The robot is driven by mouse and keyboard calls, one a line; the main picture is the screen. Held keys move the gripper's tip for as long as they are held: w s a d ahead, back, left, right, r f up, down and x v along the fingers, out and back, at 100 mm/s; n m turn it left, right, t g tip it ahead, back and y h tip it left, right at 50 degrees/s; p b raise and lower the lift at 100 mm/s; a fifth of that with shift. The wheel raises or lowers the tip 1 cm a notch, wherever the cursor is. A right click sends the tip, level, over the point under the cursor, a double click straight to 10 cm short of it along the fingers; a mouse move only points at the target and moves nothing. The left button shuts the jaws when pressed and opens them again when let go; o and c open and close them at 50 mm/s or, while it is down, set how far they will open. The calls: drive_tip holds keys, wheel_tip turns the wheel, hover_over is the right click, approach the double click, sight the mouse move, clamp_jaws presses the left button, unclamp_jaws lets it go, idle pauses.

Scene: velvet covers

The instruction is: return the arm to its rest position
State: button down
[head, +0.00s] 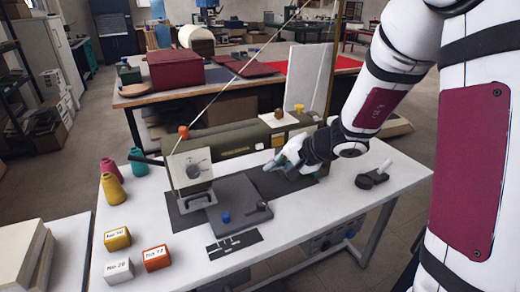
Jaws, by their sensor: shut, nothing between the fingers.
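My gripper (276,165) is at the end of my arm, which reaches in from the right. Its fingers are shut and empty. They hang over the dark mat, in front of the olive-green machine (235,141), near the machine's right half. Whether the fingertips touch the machine or the mat, I cannot tell. My forearm passes over the right part of the white table (400,180).
Pink, teal and yellow thread cones (114,189) and labelled boxes (117,239) stand at the table's left. A dark grey plate (238,205) with a blue knob lies before the machine. A black-based tool (371,179) is at right. A maroon box (176,70) sits behind.

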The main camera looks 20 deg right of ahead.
drive_tip(key=s+a+r+n+g+y+p, duration=0.1)
drive_tip(key=s+a+r+n+g, duration=0.2)
drive_tip(key=s+r, duration=0.45)
drive_tip(key=s+a+r+n+g+p, duration=0.1)
drive_tip(key=s+a+r+n, duration=0.35)
drive_tip(key=s, duration=0.55)
drive_tip(key=s+d+r+h+p, duration=0.1)
drive_tip(key=s+d+r+h, duration=0.1)
drive_tip(key=s, duration=0.6)
drive_tip(key=s+d+r+n+h+p, duration=0.1)
drive_tip(key=s+d+r+h, duration=0.1)
drive_tip(key=s+d+h, duration=0.2)
drive_tip(key=s+d, duration=0.2)
drive_tip(key=s, duration=0.2)
drive_tip(key=shift+a, duration=0.1)
